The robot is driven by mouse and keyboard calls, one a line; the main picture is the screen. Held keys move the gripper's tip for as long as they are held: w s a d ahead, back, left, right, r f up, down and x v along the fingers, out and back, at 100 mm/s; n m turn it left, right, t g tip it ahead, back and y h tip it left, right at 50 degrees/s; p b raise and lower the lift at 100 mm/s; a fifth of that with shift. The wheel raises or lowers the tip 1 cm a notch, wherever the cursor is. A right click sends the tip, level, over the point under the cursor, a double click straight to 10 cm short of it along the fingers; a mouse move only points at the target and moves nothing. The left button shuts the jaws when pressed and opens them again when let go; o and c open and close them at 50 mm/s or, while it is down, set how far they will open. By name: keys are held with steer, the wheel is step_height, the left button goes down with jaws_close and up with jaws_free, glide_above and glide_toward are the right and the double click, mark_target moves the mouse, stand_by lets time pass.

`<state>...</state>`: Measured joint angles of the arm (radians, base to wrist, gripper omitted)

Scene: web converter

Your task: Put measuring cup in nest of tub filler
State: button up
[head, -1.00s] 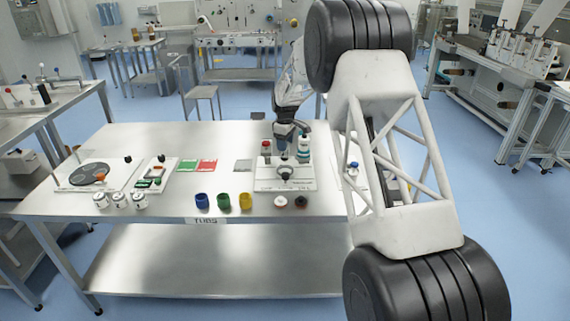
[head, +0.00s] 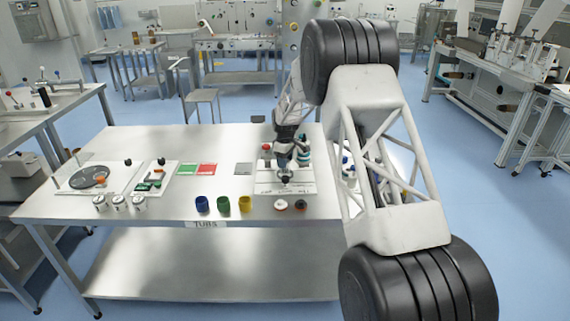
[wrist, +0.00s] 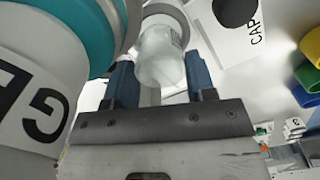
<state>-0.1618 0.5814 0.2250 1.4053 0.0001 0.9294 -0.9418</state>
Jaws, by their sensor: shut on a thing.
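In the wrist view a translucent measuring cup (wrist: 160,62) sits between the blue fingers of my gripper (wrist: 161,78), which is shut on it. A pale grey ring (wrist: 170,12) shows just beyond the cup; I cannot tell whether the cup is inside it, touching it or apart. In the head view my gripper (head: 284,170) is over the tub filler's white base plate (head: 262,188) on the steel table. The cup is too small to make out there, and the arm covers part of the filler.
A white container with a teal top (wrist: 70,70) is close on the left in the wrist view. A white plate marked CAP (wrist: 240,45) carries a dark round piece. Blue (head: 202,204), green (head: 224,203) and yellow (head: 245,203) tubs stand left of the filler plate.

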steer(key=shift+f, duration=0.75)
steer(key=shift+f, duration=0.1)
steer(key=o, duration=0.8)
steer(key=shift+o, duration=0.2)
step_height(320, 180, up, 12)
steer(key=shift+s+r, duration=0.1)
steer(key=shift+r, duration=0.1)
stand_by(0.6)
